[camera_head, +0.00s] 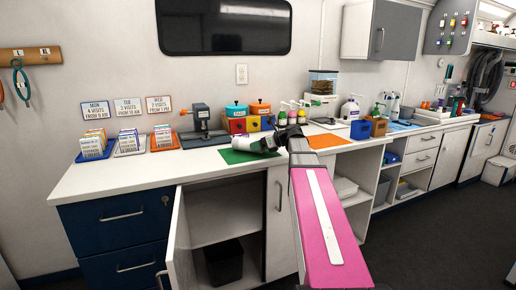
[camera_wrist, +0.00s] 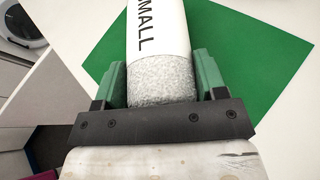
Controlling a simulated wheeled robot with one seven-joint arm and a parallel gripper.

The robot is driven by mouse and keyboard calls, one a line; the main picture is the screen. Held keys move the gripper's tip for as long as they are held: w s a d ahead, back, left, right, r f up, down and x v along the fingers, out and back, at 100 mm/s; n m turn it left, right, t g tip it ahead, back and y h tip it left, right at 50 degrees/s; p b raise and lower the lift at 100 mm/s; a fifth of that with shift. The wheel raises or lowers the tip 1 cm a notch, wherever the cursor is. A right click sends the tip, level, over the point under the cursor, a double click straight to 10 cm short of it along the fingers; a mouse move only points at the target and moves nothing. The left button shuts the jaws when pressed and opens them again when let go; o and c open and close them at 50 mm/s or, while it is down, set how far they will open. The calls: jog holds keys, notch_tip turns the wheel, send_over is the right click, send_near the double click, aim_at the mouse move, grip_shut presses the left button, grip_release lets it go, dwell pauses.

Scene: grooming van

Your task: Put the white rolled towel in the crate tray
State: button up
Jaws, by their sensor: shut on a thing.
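My gripper (camera_wrist: 160,85) has green fingers on either side of a pale roll with a speckled grey, fluffy end and a white band reading "SMALL" (camera_wrist: 158,32). I take it for the rolled towel. The roll lies between the fingers over a green mat (camera_wrist: 100,52); I cannot tell whether it touches the mat. In the head view my gripper (camera_head: 258,146) is at the green mat (camera_head: 232,156) on the counter, with the roll small and partly hidden there. I cannot pick out a crate tray for certain.
Blue (camera_head: 82,158), grey and orange trays holding card stacks stand at the counter's left. A grey device (camera_head: 201,118) and coloured bins (camera_head: 250,124) stand behind the mat. An orange mat (camera_head: 322,141) lies to the right. The counter's front left (camera_head: 150,174) is clear. A cabinet door hangs open below.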

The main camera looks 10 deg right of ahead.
jog(key=shift+f, duration=0.4)
jog(key=shift+f, duration=0.1)
jog(key=o, duration=1)
jog(key=shift+c, duration=0.2)
